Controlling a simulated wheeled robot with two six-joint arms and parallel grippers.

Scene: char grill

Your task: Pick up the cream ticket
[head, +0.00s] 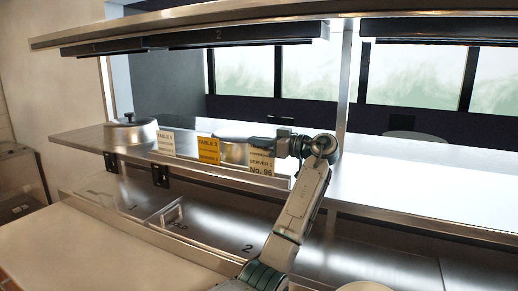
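Three tickets stand in a row along the front edge of the middle steel shelf. A pale cream ticket (165,142), reading "TABLE 5", is at the left. A yellow ticket (208,150) is in the middle. A larger pale, beige-looking ticket (261,163), reading "SERVER 1 No. 96", is at the right. My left gripper (228,138) reaches leftward over the shelf, at the height of the right ticket's top, and covers part of its upper edge. Its fingers are dark and seen side-on, so I cannot tell their opening or any contact. My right gripper is not in view.
A lidded steel pot (130,133) stands at the left end of the middle shelf (90,138). An upper shelf (200,22) with dark strips underneath hangs above. A steel post (345,80) rises right of my arm. A pale counter (110,245) lies lower left.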

